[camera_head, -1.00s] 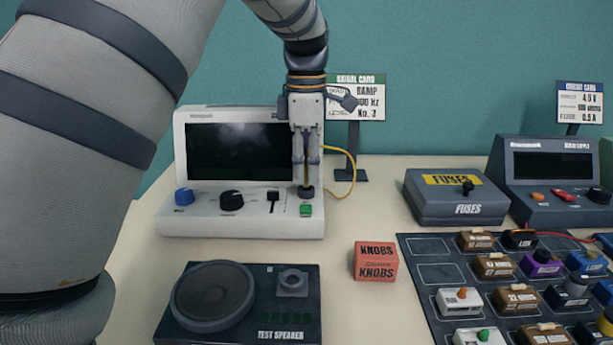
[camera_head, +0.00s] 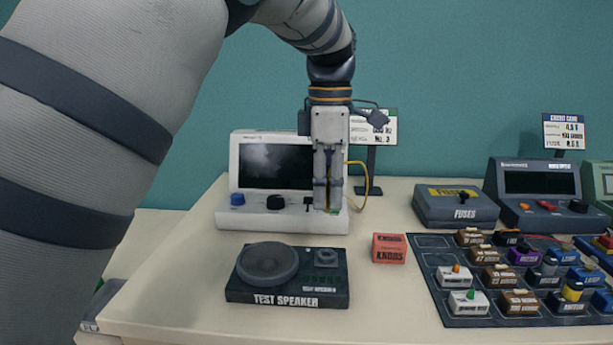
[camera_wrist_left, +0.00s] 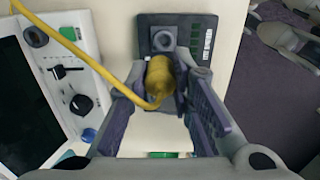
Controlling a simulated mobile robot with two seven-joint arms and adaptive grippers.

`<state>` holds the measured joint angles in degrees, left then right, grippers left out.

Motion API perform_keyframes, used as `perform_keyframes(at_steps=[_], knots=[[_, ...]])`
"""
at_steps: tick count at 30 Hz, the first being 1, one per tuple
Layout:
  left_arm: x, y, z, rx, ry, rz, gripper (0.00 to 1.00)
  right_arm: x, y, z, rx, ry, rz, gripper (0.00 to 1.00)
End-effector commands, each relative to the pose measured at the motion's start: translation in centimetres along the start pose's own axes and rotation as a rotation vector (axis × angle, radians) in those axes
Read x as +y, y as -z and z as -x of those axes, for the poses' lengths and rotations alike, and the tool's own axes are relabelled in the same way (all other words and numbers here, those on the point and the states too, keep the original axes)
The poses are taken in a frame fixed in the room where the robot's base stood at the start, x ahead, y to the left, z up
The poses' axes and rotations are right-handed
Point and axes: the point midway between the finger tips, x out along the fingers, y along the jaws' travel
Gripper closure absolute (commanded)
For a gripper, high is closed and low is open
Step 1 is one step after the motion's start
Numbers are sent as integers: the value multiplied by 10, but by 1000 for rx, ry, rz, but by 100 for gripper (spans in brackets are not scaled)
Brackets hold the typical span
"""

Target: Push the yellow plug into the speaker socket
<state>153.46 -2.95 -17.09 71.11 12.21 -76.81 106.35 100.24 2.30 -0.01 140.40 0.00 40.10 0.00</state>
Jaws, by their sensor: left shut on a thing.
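The test speaker (camera_head: 290,298) is a dark box with a round cone at left and a raised socket (camera_head: 327,258) at its back right. My left gripper (camera_head: 328,208) points down in front of the instrument's right end, behind the speaker socket. In the left wrist view, its fingers (camera_wrist_left: 165,85) are shut on the yellow plug (camera_wrist_left: 160,76), whose yellow cable runs off to the upper left. The socket (camera_wrist_left: 163,40) shows there just above the plug, apart from it in the picture. The plug is mostly hidden by the fingers in the head view. My right gripper is not in view.
A white instrument (camera_head: 250,220) with a screen and knobs stands close behind the gripper. A fuses box (camera_head: 455,208) and a dark mat (camera_head: 430,242) with several modules lie farther right.

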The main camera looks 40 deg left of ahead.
Motion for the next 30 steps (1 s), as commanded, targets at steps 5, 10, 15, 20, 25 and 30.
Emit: perform_keyframes(at_steps=[5, 10, 15, 20, 25, 30], knots=[[-3, -4, -6, 0, 3, -8, 100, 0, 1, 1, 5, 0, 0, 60], [-3, -4, -25, 1, 5, -8, 100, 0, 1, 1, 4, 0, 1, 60], [-4, -4, -47, 1, 4, -8, 100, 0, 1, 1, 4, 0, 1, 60], [-3, -4, -63, 1, 3, -9, 100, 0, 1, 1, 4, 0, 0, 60], [-3, -4, -72, 1, 2, -8, 100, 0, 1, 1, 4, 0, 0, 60], [-3, -4, -74, 1, 2, -8, 100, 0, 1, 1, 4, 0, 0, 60]])
